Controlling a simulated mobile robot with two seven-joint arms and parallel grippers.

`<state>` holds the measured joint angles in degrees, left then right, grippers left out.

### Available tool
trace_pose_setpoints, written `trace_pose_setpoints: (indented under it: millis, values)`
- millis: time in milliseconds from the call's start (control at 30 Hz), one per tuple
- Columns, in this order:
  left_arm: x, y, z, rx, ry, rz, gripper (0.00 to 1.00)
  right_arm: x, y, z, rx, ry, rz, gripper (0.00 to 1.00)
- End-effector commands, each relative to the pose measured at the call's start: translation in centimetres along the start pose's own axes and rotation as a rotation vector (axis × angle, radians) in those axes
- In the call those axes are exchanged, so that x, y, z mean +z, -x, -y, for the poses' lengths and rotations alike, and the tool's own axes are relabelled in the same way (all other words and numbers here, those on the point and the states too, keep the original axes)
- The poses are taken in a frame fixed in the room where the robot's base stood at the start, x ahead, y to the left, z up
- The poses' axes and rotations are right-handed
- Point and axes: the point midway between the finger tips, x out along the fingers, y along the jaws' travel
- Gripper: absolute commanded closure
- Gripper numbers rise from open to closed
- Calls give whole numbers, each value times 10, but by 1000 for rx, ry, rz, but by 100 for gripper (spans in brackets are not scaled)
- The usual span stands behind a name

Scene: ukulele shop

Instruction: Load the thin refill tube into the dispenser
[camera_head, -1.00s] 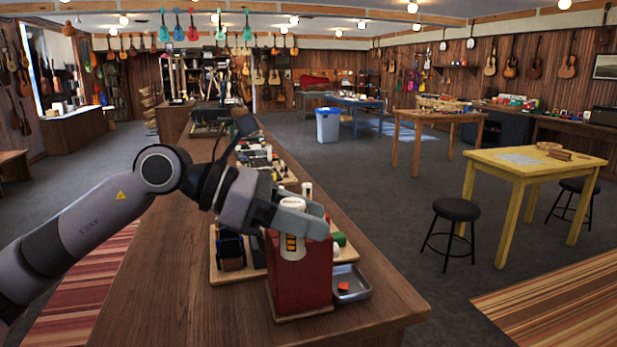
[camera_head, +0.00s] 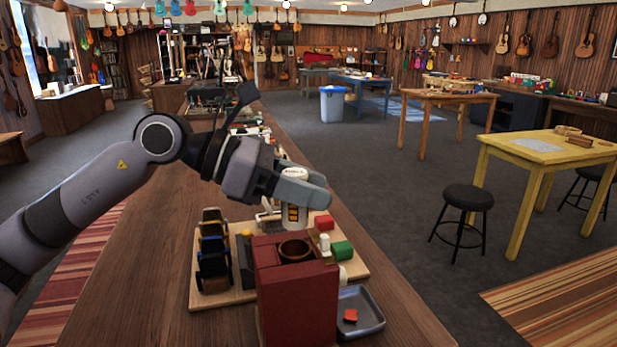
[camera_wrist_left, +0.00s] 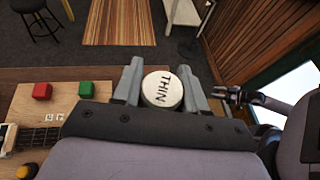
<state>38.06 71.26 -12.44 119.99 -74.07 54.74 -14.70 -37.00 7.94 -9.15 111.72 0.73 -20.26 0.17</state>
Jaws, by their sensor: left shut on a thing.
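My left gripper (camera_head: 301,188) is shut on the thin refill tube (camera_head: 293,213), a white cylinder with an orange-and-dark label. Its round white cap reads THIN in the left wrist view (camera_wrist_left: 162,90), between the two grey fingers. The tube looks upright. The red dispenser (camera_head: 290,310) stands on the counter with a round opening (camera_head: 295,250) in its top. In the head view the tube shows above and apparently beyond this opening, apart from it. The dispenser is not visible in the wrist view. A small dark gripper, apparently my right (camera_wrist_left: 235,97), shows there; its jaw state is unclear.
A wooden board (camera_head: 228,298) behind the dispenser carries a dark rack (camera_head: 213,252), a red block (camera_head: 324,222) and a green block (camera_head: 342,250). A grey tray (camera_head: 361,312) with a red piece sits right of the dispenser. The counter's left part is clear.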

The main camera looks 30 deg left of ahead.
Motion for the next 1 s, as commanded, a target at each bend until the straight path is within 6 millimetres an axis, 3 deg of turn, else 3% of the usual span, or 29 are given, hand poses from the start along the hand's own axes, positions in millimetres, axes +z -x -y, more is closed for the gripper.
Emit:
trace_pose_setpoints:
  millis: [600, 1000]
  values:
    - [-50, -20, 0, 1, 0, 0, 88, 30, -19, 0, 0, -1, 6, 57]
    - [-53, -22, 0, 1, 0, 0, 88, 32, -21, 0, 0, 0, 6, 57]
